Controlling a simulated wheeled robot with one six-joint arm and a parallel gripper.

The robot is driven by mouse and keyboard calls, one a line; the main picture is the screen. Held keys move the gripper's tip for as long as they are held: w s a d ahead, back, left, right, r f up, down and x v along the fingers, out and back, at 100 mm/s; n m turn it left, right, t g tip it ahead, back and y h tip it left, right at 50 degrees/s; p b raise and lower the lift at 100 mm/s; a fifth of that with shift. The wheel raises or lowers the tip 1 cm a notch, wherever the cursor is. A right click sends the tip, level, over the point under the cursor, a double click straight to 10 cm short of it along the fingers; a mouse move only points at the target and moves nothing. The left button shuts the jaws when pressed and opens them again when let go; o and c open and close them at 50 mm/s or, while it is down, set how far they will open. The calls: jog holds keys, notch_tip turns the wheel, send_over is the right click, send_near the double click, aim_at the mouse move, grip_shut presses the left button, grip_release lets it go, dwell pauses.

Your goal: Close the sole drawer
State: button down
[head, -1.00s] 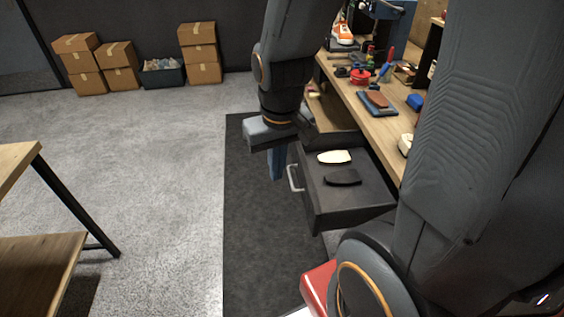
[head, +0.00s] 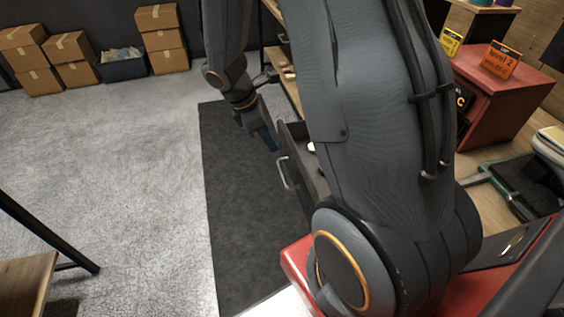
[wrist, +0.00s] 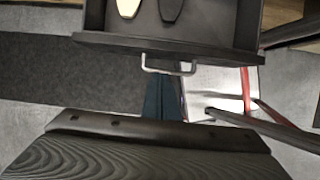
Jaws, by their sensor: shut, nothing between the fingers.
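The sole drawer (head: 311,184) is open, a dark box sticking out from under the bench. My arm hides most of it in the head view. Its pale bar handle (head: 285,174) is on the front face. In the wrist view the drawer front (wrist: 200,51) and handle (wrist: 168,68) are at the top. A cream sole (wrist: 128,8) and a dark sole (wrist: 170,10) lie inside. My gripper (head: 270,143) is shut and empty, with blue fingers that also show in the wrist view (wrist: 163,98). It is near the handle; I cannot tell whether they touch.
A dark mat (head: 228,190) covers the floor in front of the drawer. Cardboard boxes (head: 160,40) and a dark bin (head: 122,65) stand at the far wall. A wooden table (head: 25,285) is at lower left. A red cabinet (head: 490,95) stands at the right.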

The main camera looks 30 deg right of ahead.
jog(key=w+x, duration=0.1)
jog(key=x, duration=0.9)
jog(key=shift+s+d+p, duration=0.2)
jog(key=shift+s+p, duration=0.1)
jog(key=shift+s, duration=0.15)
jog(key=shift+d+f, duration=0.1)
jog(key=shift+d, duration=0.05)
